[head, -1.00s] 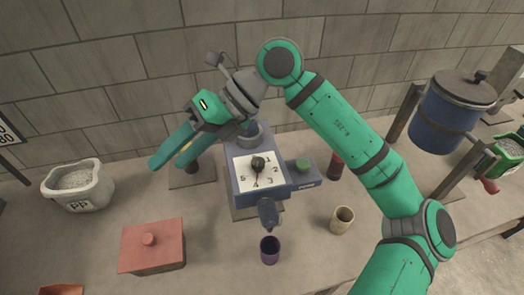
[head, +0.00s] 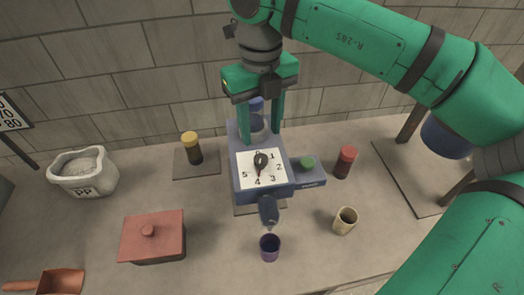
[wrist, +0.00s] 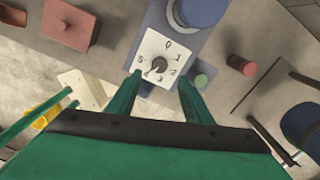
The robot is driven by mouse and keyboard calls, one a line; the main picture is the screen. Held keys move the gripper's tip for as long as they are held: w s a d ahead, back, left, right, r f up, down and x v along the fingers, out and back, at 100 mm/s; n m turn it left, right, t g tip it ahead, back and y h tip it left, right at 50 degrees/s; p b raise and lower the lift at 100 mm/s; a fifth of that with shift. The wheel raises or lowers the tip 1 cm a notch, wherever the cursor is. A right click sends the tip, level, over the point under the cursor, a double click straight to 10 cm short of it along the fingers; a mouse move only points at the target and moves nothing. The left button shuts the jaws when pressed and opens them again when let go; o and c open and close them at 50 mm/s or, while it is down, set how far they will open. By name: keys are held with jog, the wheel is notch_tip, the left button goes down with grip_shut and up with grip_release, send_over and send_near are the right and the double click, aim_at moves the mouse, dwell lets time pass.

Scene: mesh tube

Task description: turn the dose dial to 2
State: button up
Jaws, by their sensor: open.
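The dose dial (head: 260,161) is a dark knob on a white plate numbered 0 to 5, on the front of a blue-grey machine (head: 240,184). In the head view its thin dark pointer reaches down toward 4. In the wrist view the dial (wrist: 159,65) is small and its pointer hard to read. My gripper (head: 260,137) is open and empty, its fingers pointing down above and behind the dial plate. In the wrist view the gripper (wrist: 160,82) frames the lower side of the plate, the knob lying beyond the gap; contact cannot be seen.
A green button (head: 307,163) is on the machine's right arm. A spout (head: 268,210) sits above a purple cup (head: 270,247). A beige cup (head: 345,221), red jar (head: 345,162), yellow-capped jar (head: 192,147), red box (head: 152,238) and PP tub (head: 84,172) stand around.

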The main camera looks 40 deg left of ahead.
aim_at(261, 158)
notch_tip(261, 158, down, 8)
jog(key=shift+f, duration=0.25)
jog(key=c, duration=1.1)
